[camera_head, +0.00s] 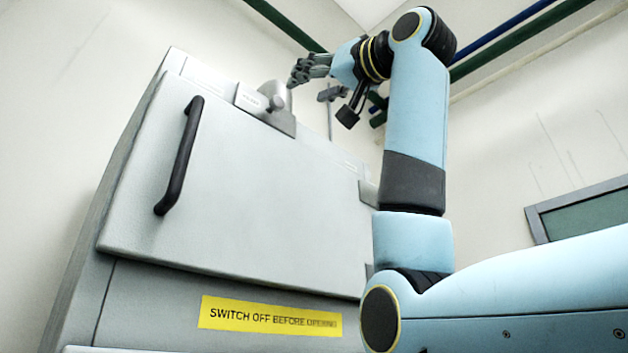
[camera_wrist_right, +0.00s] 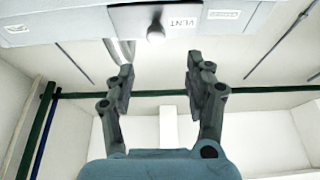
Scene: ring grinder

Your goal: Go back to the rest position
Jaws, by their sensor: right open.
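My right gripper (camera_head: 296,76) is raised near the top of the grey grinder cabinet (camera_head: 240,190), close to a grey knob (camera_head: 277,102) on a small housing there. In the right wrist view my right gripper (camera_wrist_right: 160,72) has its two fingers spread with nothing between them. My left gripper is not in view.
The cabinet door has a black handle (camera_head: 180,155) and looks shut. A yellow label (camera_head: 268,316) below it reads SWITCH OFF BEFORE OPENING. Green and blue pipes (camera_head: 510,50) run along the wall above. A grey-framed panel (camera_head: 585,212) is at the right.

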